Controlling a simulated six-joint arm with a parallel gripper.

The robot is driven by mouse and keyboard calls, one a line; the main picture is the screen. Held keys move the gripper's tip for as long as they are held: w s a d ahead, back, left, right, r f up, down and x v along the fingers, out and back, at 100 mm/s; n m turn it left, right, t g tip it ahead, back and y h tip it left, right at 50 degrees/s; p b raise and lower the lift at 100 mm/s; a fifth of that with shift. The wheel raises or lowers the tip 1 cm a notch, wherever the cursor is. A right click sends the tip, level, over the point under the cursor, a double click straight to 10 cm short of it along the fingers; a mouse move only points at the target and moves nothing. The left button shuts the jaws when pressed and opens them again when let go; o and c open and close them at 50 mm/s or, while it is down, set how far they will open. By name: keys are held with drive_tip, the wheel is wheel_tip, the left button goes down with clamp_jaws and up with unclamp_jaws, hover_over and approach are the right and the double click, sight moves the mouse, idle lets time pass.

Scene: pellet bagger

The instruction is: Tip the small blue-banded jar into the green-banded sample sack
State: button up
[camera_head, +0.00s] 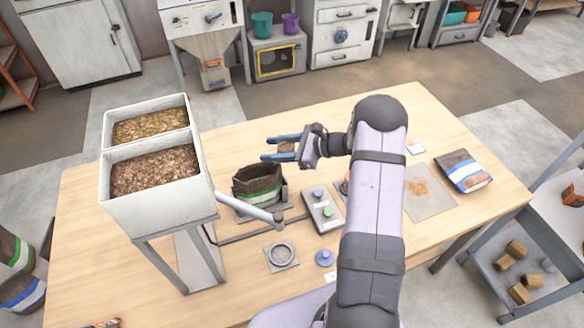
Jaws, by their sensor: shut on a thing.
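My gripper (281,147) has two blue fingers pointing left, closed on a small brownish thing (287,147) that appears to be the jar. The fingers hide most of it, and I cannot make out its band or how far it is tilted. The green-banded sample sack (260,202) stands upright and open-topped on a grey base on the table, brown inside. The gripper is behind and slightly right of the sack's mouth in the picture, apart from it and seemingly above the table.
A two-bin hopper (160,212) with pellets stands left. A grey swing arm (245,207) crosses before the sack. A button box (322,212) is to its right. A ring on a plate (282,254) lies in front. The back-left tabletop is clear.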

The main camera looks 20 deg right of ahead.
drive_tip(key=w+a+r, duration=0.3)
drive_tip(key=w+a, duration=0.2)
drive_tip(key=w, duration=0.1)
drive_tip(key=shift+w, duration=0.15)
drive_tip(key=shift+b, duration=0.35)
drive_tip(key=n+t+b, duration=0.2)
drive_tip(key=n+b, duration=0.1)
drive_tip(key=b, duration=0.6)
drive_tip(key=s+a+n+t+h+b, duration=0.1)
drive_tip(key=n+b, duration=0.3)
drive_tip(key=b, duration=0.5)
drive_tip(key=s+n+t+b, duration=0.1)
drive_tip(key=n+t+b, duration=0.2)
drive_tip(key=b, duration=0.7)
drive_tip(key=shift+s+a+n, duration=0.25)
drive_tip(key=shift+a+n, duration=0.05)
drive_tip(key=shift+a, duration=0.05)
